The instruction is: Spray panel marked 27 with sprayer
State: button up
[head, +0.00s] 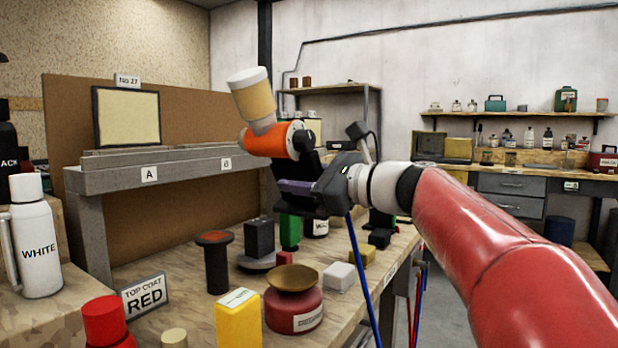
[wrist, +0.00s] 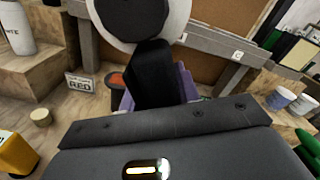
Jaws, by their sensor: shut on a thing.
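The panel marked No 27 (head: 127,117) is a pale cream square in a dark frame. It stands on the left of the grey shelf, above label A, with its number tag on top. The sprayer (head: 268,140) has an orange body and a tilted cream cup with a white lid. My gripper (head: 300,192) is shut on the sprayer and holds it in the air above the bench, to the right of the panel and near label B. In the wrist view, the sprayer (wrist: 152,75) shows as a black handle and round pale part. The fingertips are partly hidden.
A grey shelf (head: 85,182) with labels A and B runs along the bench's back. A blue hose (head: 362,275) hangs below my gripper.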

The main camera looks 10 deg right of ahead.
jog(key=shift+w+a, duration=0.25)
jog(key=shift+a, duration=0.7)
jog(key=s+a+b, duration=0.2)
jog(key=s+a, duration=0.9)
jog(key=s, duration=0.4)
jog(key=shift+s+a+r, duration=0.15)
jog(key=shift+a, duration=0.2)
jog(key=shift+o, duration=0.3)
